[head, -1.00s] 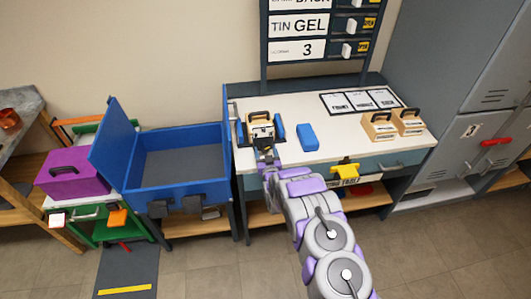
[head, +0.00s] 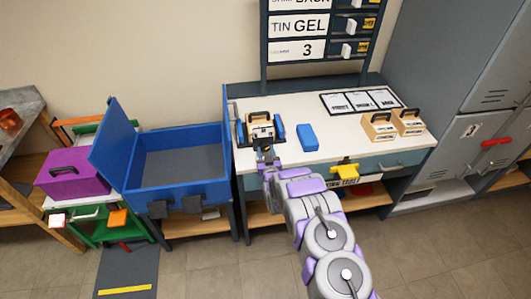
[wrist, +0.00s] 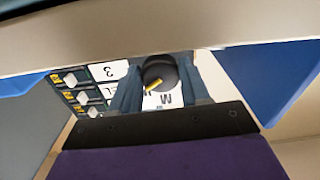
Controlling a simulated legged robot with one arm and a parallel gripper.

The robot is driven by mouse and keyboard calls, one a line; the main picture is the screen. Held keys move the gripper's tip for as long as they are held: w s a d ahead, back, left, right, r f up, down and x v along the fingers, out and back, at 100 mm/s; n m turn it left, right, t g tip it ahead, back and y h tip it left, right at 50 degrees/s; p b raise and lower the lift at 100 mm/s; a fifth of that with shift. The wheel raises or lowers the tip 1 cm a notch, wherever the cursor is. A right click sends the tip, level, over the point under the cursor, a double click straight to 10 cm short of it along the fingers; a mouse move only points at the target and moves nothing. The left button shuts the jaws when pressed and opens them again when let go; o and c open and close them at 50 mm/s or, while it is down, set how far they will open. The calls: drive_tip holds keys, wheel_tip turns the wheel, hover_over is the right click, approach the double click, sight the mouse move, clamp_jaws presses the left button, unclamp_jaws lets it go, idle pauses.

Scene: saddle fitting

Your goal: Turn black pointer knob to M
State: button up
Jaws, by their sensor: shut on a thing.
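The black pointer knob (wrist: 160,72) with a yellow pointer mark shows in the wrist view, between the two dark fingers of my gripper (wrist: 157,84). My gripper is shut on the knob. The yellow mark points to the lower left in that view. A white plate with dark letters (wrist: 165,99), one of them an M, lies just below the knob; the pointer is to the left of that M. In the head view my gripper (head: 265,150) is at the front of a light wooden block with a dark handle (head: 261,120), which hides the knob there.
Blue pieces flank the wooden block on the white bench (head: 345,135). A loose blue block (head: 307,137) lies to its right, and two wooden boxes (head: 380,126) stand further right. An open blue bin (head: 180,180) is left of the bench. A sign board (head: 297,50) rises behind.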

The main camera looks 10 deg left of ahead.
drive_tip(key=n+p, duration=0.1)
drive_tip(key=n, duration=0.4)
drive_tip(key=shift+n, duration=0.3)
drive_tip(key=n, duration=0.5)
drive_tip(key=shift+n, duration=0.3)
idle(0.3)
drive_tip(key=o, duration=1.1)
drive_tip(key=shift+a, duration=0.15)
drive_tip(key=shift+c, duration=0.2)
drive_tip(key=shift+s+p, duration=0.1)
drive_tip(key=shift+p, duration=0.2)
drive_tip(key=shift+s+d, duration=0.35)
drive_tip(key=shift+s, duration=0.15)
drive_tip(key=p+v, duration=0.2)
drive_tip(key=v, duration=1.4)
drive_tip(key=shift+a, duration=0.15)
